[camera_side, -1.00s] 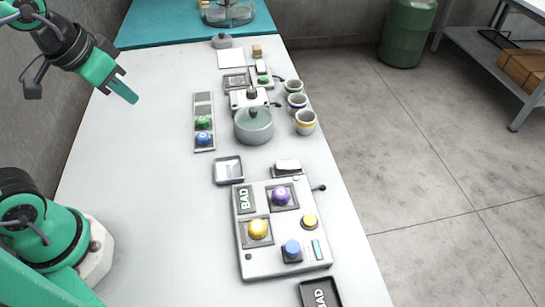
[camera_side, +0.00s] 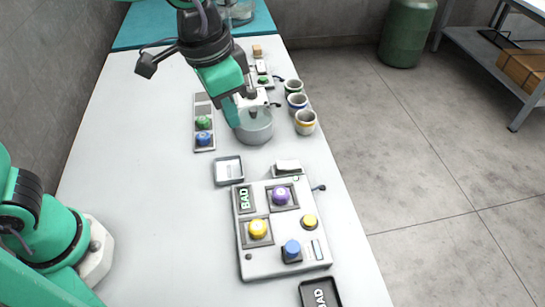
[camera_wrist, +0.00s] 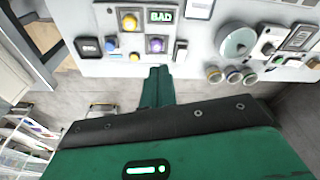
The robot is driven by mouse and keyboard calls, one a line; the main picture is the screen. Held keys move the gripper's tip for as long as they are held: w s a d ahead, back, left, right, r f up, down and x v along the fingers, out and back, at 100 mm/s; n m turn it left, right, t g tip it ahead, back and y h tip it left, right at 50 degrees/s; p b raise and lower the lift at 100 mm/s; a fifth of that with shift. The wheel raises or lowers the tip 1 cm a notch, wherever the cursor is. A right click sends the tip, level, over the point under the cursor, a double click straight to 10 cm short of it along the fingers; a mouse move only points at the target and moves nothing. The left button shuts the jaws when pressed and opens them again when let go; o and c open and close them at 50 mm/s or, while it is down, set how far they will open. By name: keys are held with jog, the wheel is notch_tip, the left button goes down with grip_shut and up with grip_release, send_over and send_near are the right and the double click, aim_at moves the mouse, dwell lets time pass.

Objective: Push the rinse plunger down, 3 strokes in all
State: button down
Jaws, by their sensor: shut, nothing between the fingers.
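The pot also shows in the wrist view (camera_wrist: 236,43), right of centre near the top. My gripper (camera_side: 232,122) is shut and empty, pointing down beside the pot's left edge in the side view. I cannot tell whether it touches the pot. In the wrist view the closed fingers (camera_wrist: 157,74) show at the centre, apart from the pot.
A panel (camera_side: 283,255) with coloured buttons and a BAD sign lies at the near right. A strip with a green and a blue button (camera_side: 204,138) is left of the pot. Several cups (camera_side: 305,122) stand to its right. The table's left part is clear.

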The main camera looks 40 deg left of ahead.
aim_at(292, 245)
jog(key=s+d+f+m, duration=0.1)
jog(key=d+f, duration=0.1)
jog(key=d, duration=0.5)
jog(key=s+d+f+m+g+y, duration=0.1)
jog(key=s+d+f+m, duration=0.1)
jog(key=d, duration=0.6)
jog(key=shift+s+d+f+g, duration=0.25)
jog(key=shift+f+g, duration=0.05)
jog(key=shift+f, duration=0.35)
jog(key=shift+f, duration=0.15)
notch_tip(292, 245, down, 14)
jog(key=shift+s+r, duration=0.1)
jog(key=shift+a+f, duration=0.15)
jog(key=shift+f, duration=1.3)
jog(key=shift+r, duration=0.1)
notch_tip(292, 245, up, 15)
jog(key=shift+w+d, duration=0.2)
jog(key=shift+d, duration=0.05)
dwell(2.4)
